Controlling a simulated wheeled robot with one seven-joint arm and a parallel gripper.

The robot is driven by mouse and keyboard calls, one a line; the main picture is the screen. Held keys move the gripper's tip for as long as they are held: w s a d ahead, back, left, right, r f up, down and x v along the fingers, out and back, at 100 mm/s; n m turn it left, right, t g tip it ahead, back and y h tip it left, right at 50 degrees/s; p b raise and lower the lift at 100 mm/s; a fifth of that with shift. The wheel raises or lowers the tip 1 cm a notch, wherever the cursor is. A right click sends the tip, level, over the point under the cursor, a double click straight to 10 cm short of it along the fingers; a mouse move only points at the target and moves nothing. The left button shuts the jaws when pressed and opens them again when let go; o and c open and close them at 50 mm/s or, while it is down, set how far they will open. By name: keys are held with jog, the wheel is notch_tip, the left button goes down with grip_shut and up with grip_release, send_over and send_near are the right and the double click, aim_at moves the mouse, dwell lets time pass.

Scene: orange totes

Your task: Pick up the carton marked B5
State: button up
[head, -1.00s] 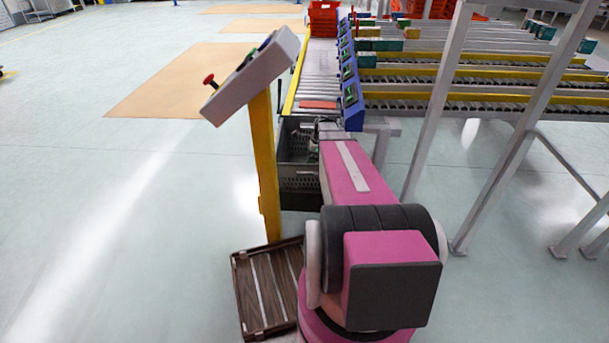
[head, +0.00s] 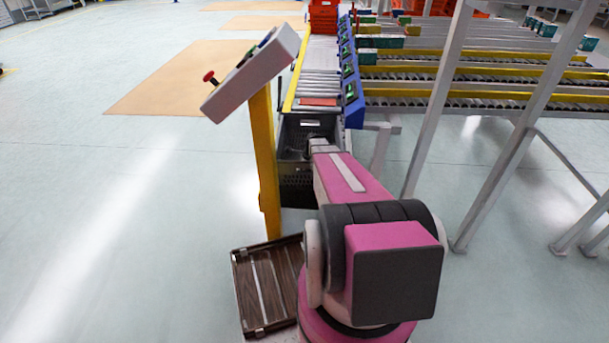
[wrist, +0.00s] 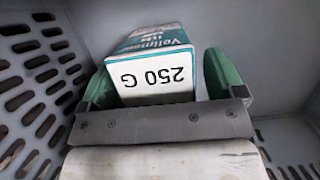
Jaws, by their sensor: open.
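In the wrist view a white and teal carton (wrist: 155,45) lies between the two green fingers of my gripper (wrist: 160,80). Its near white face reads "250 G" upside down, and larger lettering runs on the side behind. No B5 mark shows on the faces I see. My gripper is open, with one finger on each side of the carton; a gap shows by the right finger. Both are inside a grey slotted crate (wrist: 250,28). In the head view this dark crate (head: 296,190) stands at the conveyor's near end; my arm hides the gripper and carton there.
A yellow post (head: 266,170) with a tilted control box (head: 250,75) stands left of my arm. A brown slatted tray (head: 262,290) lies below it. The roller conveyor (head: 319,80) carries a flat red piece (head: 318,101). Grey frame legs (head: 428,135) stand right. Floor at left is clear.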

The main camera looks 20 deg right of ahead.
jog(key=c, duration=1.1)
jog(key=shift+c, duration=0.2)
jog(key=shift+r, duration=0.1)
